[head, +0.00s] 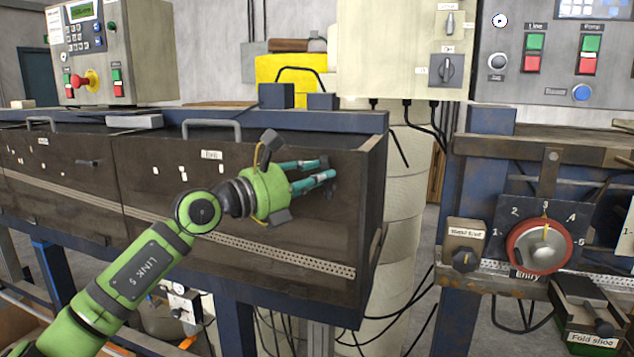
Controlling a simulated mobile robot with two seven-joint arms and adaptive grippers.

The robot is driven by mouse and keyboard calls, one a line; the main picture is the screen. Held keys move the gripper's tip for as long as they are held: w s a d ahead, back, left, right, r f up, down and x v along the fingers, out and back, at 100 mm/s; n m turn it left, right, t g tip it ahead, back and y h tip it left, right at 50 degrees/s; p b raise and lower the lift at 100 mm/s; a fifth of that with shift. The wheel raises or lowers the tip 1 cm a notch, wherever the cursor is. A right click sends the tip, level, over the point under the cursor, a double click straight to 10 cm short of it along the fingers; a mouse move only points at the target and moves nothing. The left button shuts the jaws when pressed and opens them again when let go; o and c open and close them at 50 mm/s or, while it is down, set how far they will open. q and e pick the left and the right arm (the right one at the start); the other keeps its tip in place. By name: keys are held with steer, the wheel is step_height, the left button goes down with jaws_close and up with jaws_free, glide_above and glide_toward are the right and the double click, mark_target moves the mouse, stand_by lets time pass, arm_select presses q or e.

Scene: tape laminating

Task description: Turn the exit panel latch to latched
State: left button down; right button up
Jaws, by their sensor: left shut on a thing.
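The exit panel (240,235) is the dark brown metal front at centre left, with a grey bar handle (212,123) on top and a small, hard-to-read white label (211,155). My left gripper (328,170) reaches across the panel from the left, its teal fingers pointing right at the panel's upper right. It is shut on a small dark part there, apparently the panel latch (331,189), mostly hidden by the fingers. I cannot tell the latch's angle. My right gripper is not in view.
A similar panel (60,175) with its own dark latch (88,162) adjoins on the left. Dark blocks (276,96) stand on the ledge above. At right are a red-ringed dial (541,247) and a small box with a knob (466,245). Cables hang between the machines.

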arm_select(q)
steer(key=f+n+t+y, duration=0.1)
steer(key=n+t, duration=0.2)
steer(key=n, duration=0.3)
steer(key=a+f+n+t+y, duration=0.1)
steer(key=f+n+t+y, duration=0.1)
steer(key=n+t, duration=0.2)
steer(key=f+n+t+y, duration=0.1)
steer(key=n+t, duration=0.2)
steer(key=n, duration=0.6)
steer(key=shift+w+a+f+t, duration=0.15)
steer(key=shift+w+a+t, duration=0.15)
steer(key=shift+a, duration=0.1)
steer(key=shift+f+n+t+y+b, duration=0.2)
steer(key=shift+n+t+y, duration=0.15)
steer(key=shift+n+y, duration=0.6)
steer(key=shift+f+n+t+y+b, duration=0.1)
steer(key=shift+n+t+y+b, duration=0.2)
steer(key=shift+n+y, duration=0.6)
steer(key=shift+n, duration=0.55)
steer(key=c, duration=1.1)
jaws_free()
steer(key=shift+o, duration=0.2)
steer(key=shift+d, duration=0.1)
